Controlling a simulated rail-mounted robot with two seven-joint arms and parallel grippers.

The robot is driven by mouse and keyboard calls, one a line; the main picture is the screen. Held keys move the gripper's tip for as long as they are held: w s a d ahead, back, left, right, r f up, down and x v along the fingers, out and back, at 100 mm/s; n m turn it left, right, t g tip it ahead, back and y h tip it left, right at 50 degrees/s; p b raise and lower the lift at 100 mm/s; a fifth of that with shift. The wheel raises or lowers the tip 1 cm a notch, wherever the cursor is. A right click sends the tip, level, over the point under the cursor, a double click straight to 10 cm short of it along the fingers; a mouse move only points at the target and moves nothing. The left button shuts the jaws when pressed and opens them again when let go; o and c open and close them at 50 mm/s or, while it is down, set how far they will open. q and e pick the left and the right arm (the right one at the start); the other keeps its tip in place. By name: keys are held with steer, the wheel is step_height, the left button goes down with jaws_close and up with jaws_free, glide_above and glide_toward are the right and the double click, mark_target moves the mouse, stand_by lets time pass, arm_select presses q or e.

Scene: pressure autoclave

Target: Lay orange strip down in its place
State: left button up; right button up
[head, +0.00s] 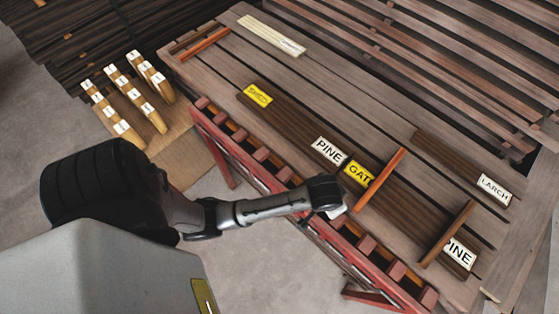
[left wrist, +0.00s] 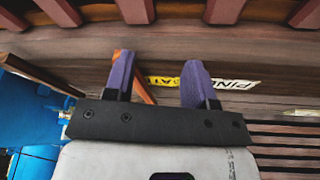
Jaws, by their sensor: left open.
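An orange strip (head: 380,179) lies slantwise across the dark boards on the slatted table, just right of the yellow GATE label (head: 357,173). My left gripper (head: 338,212) is at the near end of this strip, at the table's front edge. In the left wrist view the gripper (left wrist: 158,82) has its two purple fingers spread, with nothing held between them. The orange strip (left wrist: 144,88) shows there behind the left finger, which hides part of it. A second orange strip (head: 205,44) lies at the table's far left end. My right gripper is not in view.
A brown strip (head: 447,234) lies beside a PINE label (head: 461,253) at right. Another PINE label (head: 328,151), a LARCH label (head: 494,190) and a yellow label (head: 258,95) mark dark boards. A red slotted rail (head: 270,165) runs along the front. Labelled wooden pieces (head: 123,127) stand at left.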

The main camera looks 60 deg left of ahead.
arm_select(q)
steer(key=s+a+m, duration=0.1)
steer(key=s+a, duration=0.1)
steer(key=s, duration=0.7)
steer(key=s+a+r+m, duration=0.1)
steer(key=s+a+m, duration=0.1)
steer(key=s, duration=0.8)
steer(key=shift+a+r, duration=0.2)
steer(key=shift+r, duration=0.05)
